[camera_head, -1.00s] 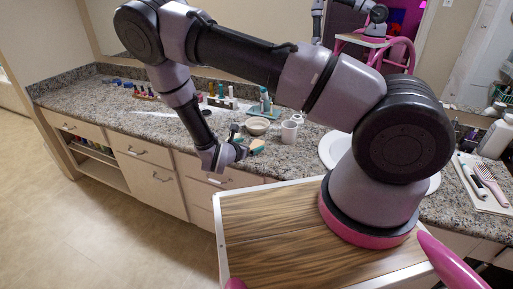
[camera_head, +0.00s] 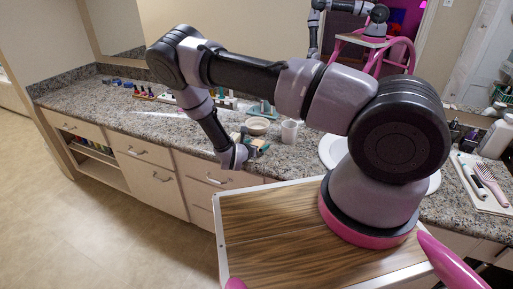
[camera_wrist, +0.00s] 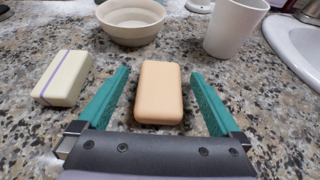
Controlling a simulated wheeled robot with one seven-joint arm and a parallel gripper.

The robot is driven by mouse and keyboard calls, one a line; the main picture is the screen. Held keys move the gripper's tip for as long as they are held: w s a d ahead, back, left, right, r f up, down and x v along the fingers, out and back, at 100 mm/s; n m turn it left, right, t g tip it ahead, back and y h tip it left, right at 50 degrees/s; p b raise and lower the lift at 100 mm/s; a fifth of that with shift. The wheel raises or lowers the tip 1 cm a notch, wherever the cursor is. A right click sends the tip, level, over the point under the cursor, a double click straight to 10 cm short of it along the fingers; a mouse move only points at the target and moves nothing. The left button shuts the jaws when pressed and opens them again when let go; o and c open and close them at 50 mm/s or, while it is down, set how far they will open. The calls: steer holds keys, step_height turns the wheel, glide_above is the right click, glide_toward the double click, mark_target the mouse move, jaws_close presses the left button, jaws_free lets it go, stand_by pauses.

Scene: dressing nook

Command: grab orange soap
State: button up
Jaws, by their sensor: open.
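The orange soap (camera_wrist: 160,92), a pale orange rounded bar, lies flat on the speckled granite counter in the wrist view. My gripper (camera_wrist: 160,80) is open, with its teal fingers on the left and right of the soap. In the head view my gripper (camera_head: 256,146) is low over the counter's front edge, and the soap cannot be made out clearly there.
A cream bar with a purple stripe (camera_wrist: 63,78) lies just left of the left finger. A bowl (camera_wrist: 131,22) and a white cup (camera_wrist: 234,27) stand behind the soap. A sink (camera_wrist: 296,45) is at the right. Small bottles and other items line the counter's back.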

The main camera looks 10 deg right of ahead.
steer(key=shift+w+d, duration=0.1)
steer(key=shift+d, duration=0.05)
steer(key=c, duration=1.5)
